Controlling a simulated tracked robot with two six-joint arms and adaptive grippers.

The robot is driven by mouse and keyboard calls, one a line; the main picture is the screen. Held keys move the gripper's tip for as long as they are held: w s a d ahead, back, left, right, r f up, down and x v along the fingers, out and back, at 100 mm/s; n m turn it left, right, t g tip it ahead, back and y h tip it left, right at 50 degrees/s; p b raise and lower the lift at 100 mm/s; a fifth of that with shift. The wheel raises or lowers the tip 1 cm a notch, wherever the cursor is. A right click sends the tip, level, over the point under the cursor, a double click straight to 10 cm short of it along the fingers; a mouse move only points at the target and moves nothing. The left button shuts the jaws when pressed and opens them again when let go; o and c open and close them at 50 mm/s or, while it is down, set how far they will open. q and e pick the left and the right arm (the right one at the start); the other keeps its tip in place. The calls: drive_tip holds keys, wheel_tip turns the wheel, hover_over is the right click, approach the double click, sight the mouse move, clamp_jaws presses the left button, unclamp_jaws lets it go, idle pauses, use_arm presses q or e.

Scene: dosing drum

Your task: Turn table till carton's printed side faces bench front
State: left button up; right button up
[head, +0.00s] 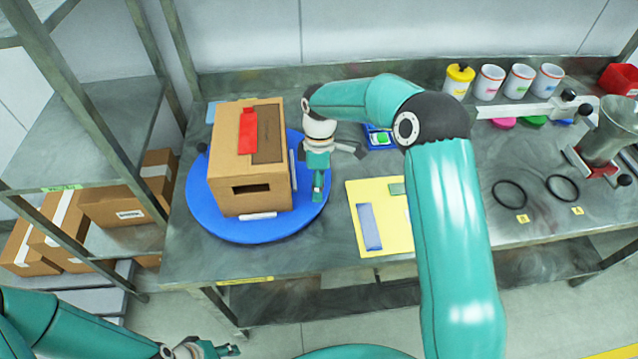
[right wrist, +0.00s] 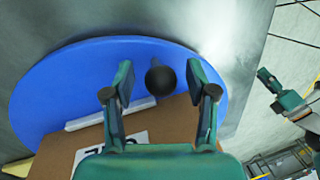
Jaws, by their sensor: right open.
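The brown carton (head: 235,170) stands on the round blue turntable (head: 205,205), with red tape on its top and a slot in the side facing the bench front. In the right wrist view, a white printed label (right wrist: 132,146) shows on another carton side, partly hidden by my gripper; that side seems to face right in the head view. My right gripper (head: 319,188) is open at the turntable's right edge. In the right wrist view, a black knob (right wrist: 160,78) on the turntable (right wrist: 60,95) stands between its fingers, apparently untouched. My left gripper (head: 217,349) is open and empty before the bench.
A second dark knob (head: 202,148) shows at the turntable's left edge. A yellow mat (head: 375,195) lies right of the turntable. A shelf rack (head: 90,140) stands left of the bench.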

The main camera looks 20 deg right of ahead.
drive_tip(key=shift+f, duration=0.25)
clamp_jaws()
drive_tip(key=shift+d, duration=0.15)
drive_tip(key=shift+s+a, duration=0.1)
drive_tip(key=shift+a, duration=0.1)
drive_tip(key=shift+a, duration=0.1)
